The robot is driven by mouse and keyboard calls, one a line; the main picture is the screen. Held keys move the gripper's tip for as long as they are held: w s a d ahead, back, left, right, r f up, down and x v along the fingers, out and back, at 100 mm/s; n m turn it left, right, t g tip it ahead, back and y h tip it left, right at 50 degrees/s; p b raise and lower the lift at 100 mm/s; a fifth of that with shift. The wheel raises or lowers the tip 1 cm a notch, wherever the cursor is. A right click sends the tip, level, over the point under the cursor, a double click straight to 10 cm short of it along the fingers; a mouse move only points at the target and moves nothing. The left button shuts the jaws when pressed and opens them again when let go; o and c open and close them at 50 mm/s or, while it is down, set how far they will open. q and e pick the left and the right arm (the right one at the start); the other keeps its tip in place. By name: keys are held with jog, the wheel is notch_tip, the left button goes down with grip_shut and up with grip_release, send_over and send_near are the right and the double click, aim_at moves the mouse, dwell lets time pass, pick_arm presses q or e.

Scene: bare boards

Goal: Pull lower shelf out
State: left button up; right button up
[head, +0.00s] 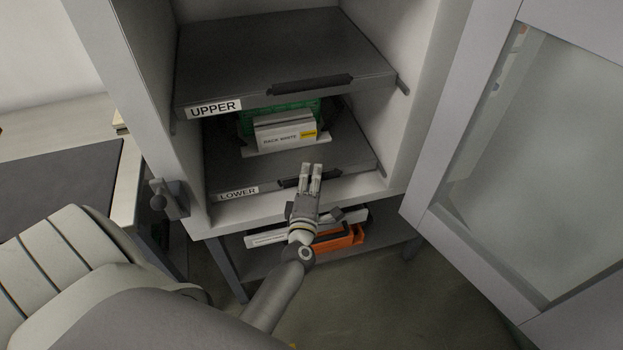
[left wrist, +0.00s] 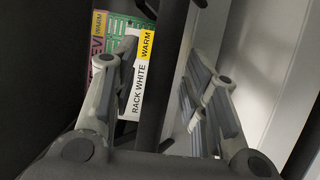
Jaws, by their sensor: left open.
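The lower shelf (head: 355,154) is a dark sheet with a "LOWER" label at its front left, inside an open cabinet. Its black handle (head: 335,175) runs along the front edge. My left gripper (head: 311,168) is at this front edge, with its fingertips over the handle; I cannot tell whether they touch it. In the left wrist view the left gripper (left wrist: 165,100) is open, its two fingers apart with a dark bar between them. A white box marked "RACK WHITE" (head: 283,137) stands on the lower shelf and also shows in the left wrist view (left wrist: 136,84). My right gripper is not seen.
The upper shelf (head: 270,50) with its own handle (head: 312,84) sits above. The glass door (head: 540,130) stands open at the right. A latch (head: 168,198) is on the left post. Orange and white items (head: 340,240) lie beneath the cabinet. A counter (head: 60,185) is at left.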

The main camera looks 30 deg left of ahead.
pick_arm(q)
jog(key=shift+c, duration=0.3)
grip_shut()
dwell(0.3)
